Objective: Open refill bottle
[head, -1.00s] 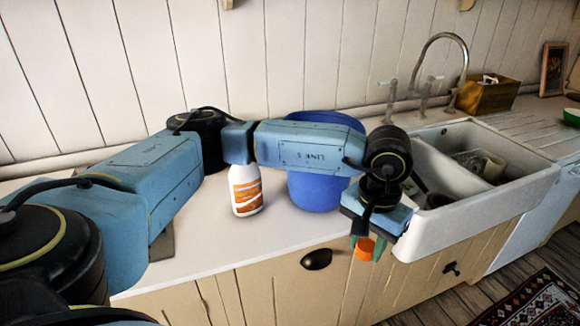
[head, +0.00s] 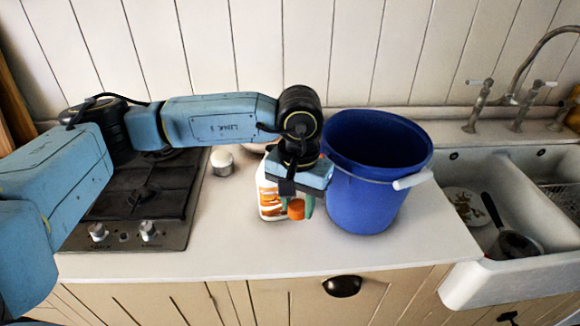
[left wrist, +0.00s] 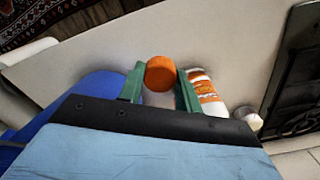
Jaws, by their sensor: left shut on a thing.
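The refill bottle (head: 269,202) is white with an orange label and stands on the counter, partly hidden behind my left gripper. It also shows in the left wrist view (left wrist: 207,92), just right of my fingers; its top cannot be made out. My left gripper (head: 299,205) has green fingers and is shut on an orange cap (head: 296,209). The cap sits between the two fingertips in the left wrist view (left wrist: 160,73). The gripper is in front of and slightly right of the bottle. My right gripper is not in view.
A blue bucket (head: 366,190) with a white-gripped handle stands close to the right of the gripper. A black hob (head: 137,205) lies to the left, with a small pale jar (head: 222,162) beside it. The sink (head: 470,275) is at the right. The counter's front strip is clear.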

